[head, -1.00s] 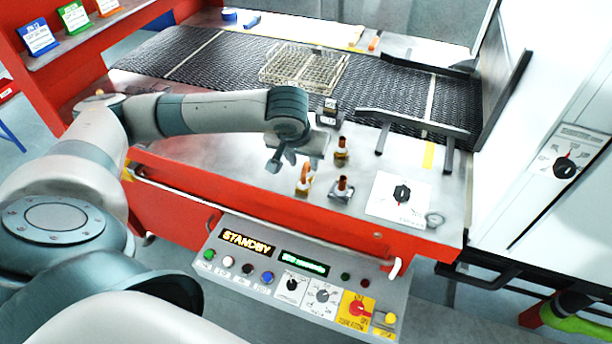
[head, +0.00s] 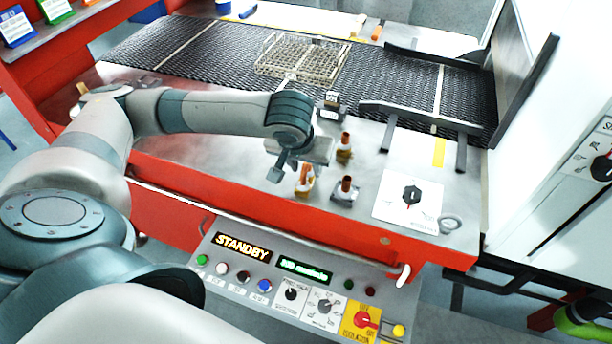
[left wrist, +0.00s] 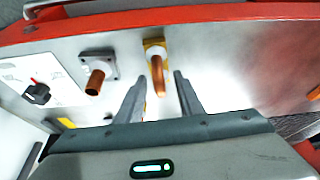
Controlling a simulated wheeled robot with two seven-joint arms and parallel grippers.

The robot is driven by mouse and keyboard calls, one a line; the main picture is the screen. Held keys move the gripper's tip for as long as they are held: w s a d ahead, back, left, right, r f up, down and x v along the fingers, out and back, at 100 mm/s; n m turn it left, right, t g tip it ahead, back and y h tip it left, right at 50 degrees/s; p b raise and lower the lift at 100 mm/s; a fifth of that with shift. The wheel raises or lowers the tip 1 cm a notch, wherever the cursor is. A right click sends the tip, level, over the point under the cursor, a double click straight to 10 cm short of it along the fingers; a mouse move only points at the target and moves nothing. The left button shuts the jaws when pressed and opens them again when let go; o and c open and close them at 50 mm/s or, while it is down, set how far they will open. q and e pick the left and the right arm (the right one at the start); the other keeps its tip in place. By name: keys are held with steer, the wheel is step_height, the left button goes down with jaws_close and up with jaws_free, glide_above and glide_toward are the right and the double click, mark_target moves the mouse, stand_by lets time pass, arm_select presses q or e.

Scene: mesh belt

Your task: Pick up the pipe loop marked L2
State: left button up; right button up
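A copper pipe loop (head: 305,176) stands upright in a yellow holder near the table's front edge; it also shows in the left wrist view (left wrist: 157,72). A second copper pipe (head: 347,184) stands in a grey holder beside it, also in the left wrist view (left wrist: 96,82). A third copper pipe (head: 345,142) stands behind them. No L2 mark is readable. My left gripper (head: 290,166) is just left of and above the yellow-holder pipe. In the left wrist view its open fingers (left wrist: 160,77) lie either side of that pipe, apart from it. My right gripper is not in view.
A small dark block (head: 331,100) stands behind the pipes. A wire basket (head: 262,68) sits on the mesh belt (head: 400,88). A black rail (head: 420,115) and a knob plate (head: 390,205) are at the right. A control panel (head: 225,270) is in front. The table's left part is clear.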

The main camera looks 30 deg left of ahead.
arm_select(q)
jaws_close()
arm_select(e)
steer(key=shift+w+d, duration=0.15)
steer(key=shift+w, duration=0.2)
arm_select(q)
steer(key=shift+r, duration=0.1)
steer(key=shift+r, duration=0.15)
steer(key=shift+w+r+b, duration=0.1)
steer(key=shift+r+b, duration=0.2)
steer(key=shift+r, duration=0.35)
step_height(320, 180, up, 2)
steer(key=shift+r+b, duration=0.25)
steer(key=shift+b, duration=0.05)
steer(key=s+d+r, duration=0.1)
steer(key=d+r, duration=0.5)
steer(key=d, duration=0.5)
steer(key=shift+s+d+r, duration=0.15)
steer(key=shift+d+r, duration=0.15)
steer(key=shift+r, duration=0.1)
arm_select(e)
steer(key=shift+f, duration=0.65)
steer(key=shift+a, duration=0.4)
